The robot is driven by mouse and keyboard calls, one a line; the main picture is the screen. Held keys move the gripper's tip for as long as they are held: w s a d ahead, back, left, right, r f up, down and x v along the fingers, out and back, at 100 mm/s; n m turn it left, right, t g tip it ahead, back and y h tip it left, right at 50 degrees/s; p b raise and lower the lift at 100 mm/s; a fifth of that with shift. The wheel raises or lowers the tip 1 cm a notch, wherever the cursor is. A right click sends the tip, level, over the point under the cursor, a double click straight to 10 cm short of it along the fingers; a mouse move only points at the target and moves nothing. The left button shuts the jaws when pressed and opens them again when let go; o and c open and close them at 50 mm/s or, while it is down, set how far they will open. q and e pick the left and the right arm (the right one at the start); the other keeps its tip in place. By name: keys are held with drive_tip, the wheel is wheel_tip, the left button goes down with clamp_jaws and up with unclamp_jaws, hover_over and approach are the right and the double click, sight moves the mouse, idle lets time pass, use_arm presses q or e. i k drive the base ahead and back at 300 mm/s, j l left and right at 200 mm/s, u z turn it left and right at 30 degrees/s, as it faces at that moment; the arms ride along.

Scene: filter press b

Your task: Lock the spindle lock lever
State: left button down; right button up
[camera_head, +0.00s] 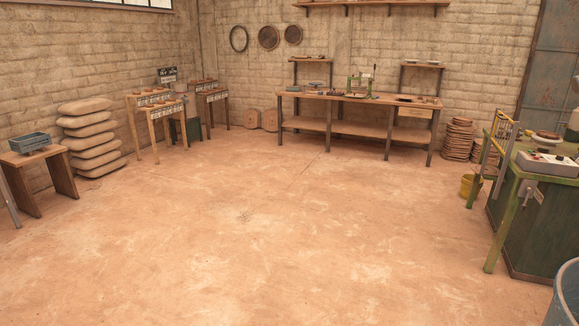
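Neither of my grippers is in view. I cannot surely make out the spindle lock lever. At the right stands a green machine bench (533,228) with a grey control box (545,164) on top. A green press (361,86) with an upright handle stands on the back workbench.
The back workbench (330,97) stands by the wall. Small wooden tables (160,110), stacked sacks (90,140) and a stool with a blue-grey crate (30,142) line the left. The middle floor is clear.

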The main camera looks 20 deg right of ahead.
sight(524, 205)
drive_tip(key=i+l+z, duration=0.3)
drive_tip(key=i+z, duration=0.65)
drive_tip(key=i, duration=0.15)
drive_tip(key=i+j+z, duration=0.1)
drive_tip(key=i+z, duration=0.4)
drive_tip(key=i+l+z, duration=0.1)
drive_tip(key=i+z, duration=0.2)
drive_tip(key=i, duration=0.2)
drive_tip(key=i+z, duration=0.35)
drive_tip(key=i, duration=0.15)
drive_tip(key=i+j+z, duration=0.1)
drive_tip(key=i+z, duration=0.2)
drive_tip(key=i, duration=0.2)
drive_tip(key=i+j+z, duration=0.3)
drive_tip(key=i, duration=0.15)
drive_tip(key=i+z, duration=0.45)
drive_tip(key=i, duration=0.6)
